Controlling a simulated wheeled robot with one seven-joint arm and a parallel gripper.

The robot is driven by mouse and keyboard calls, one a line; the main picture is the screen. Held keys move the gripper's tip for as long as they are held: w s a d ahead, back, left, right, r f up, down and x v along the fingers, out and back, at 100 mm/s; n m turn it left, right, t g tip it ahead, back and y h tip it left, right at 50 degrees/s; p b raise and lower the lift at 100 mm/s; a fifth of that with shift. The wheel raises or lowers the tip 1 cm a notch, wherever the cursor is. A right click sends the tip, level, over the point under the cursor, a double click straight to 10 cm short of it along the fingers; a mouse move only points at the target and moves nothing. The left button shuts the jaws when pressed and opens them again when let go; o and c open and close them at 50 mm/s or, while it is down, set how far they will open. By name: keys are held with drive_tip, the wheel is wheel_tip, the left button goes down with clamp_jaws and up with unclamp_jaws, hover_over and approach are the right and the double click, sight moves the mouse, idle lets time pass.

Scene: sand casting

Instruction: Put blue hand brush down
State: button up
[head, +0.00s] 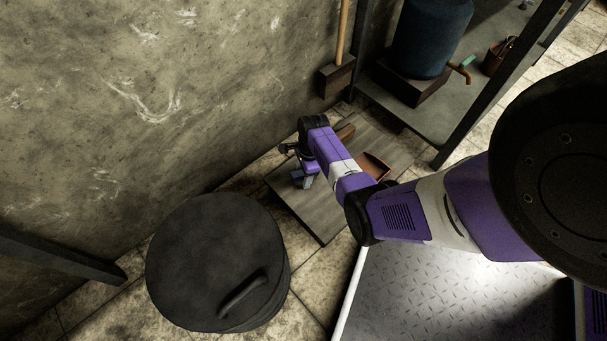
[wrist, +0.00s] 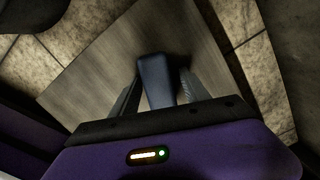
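The blue hand brush (wrist: 156,78) shows in the wrist view as a dark blue block between the two fingers of my gripper (wrist: 160,75). The left finger is right beside it, and a narrow gap seems to show by the right finger. I cannot tell whether the fingers press on it. In the head view my gripper (head: 305,177) points down over the grey wooden board (head: 318,218), with a bit of the blue-grey brush (head: 299,180) at its fingers. My wrist hides the rest. Whether the brush touches the board is unclear.
A reddish-brown scoop-like thing (head: 377,165) lies on the board, right of my wrist. A round black lidded drum (head: 213,258) stands at the front left. A long-handled wooden tool (head: 337,77) leans on the wall. A blue tank (head: 431,38) stands on the shelf behind.

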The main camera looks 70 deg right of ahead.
drive_tip(key=shift+r, duration=0.1)
drive_tip(key=r+p, duration=0.2)
drive_tip(key=r, duration=0.2)
drive_tip(key=r+p, duration=0.2)
drive_tip(key=r, duration=0.2)
drive_tip(key=s+d+r+p, duration=0.1)
drive_tip(key=r+p, duration=0.2)
drive_tip(key=r, duration=0.1)
drive_tip(key=s+a+r+n+t+h, duration=0.2)
drive_tip(key=s+a+n+t, duration=0.15)
drive_tip(key=a+n, duration=0.45)
drive_tip(key=s+a+r+n+t+h, duration=0.2)
drive_tip(key=s+a+n, duration=0.4)
drive_tip(key=a, duration=0.4)
drive_tip(key=s+a+r+n+t+y, duration=0.1)
drive_tip(key=a+r+n, duration=0.3)
drive_tip(key=r, duration=0.6)
drive_tip(key=s+a+r+n+t+y, duration=0.1)
drive_tip(key=s+a+r+n+t, duration=0.2)
drive_tip(key=r, duration=0.7)
drive_tip(key=s+a+r+n+t+y, duration=0.1)
drive_tip(key=a+r+n+t, duration=0.3)
drive_tip(key=r, duration=0.6)
drive_tip(key=s+a+n, duration=0.1)
drive_tip(key=a+n, duration=0.1)
drive_tip(key=shift+n, duration=0.3)
drive_tip(key=shift+a+t, duration=0.1)
drive_tip(key=shift+t, duration=0.15)
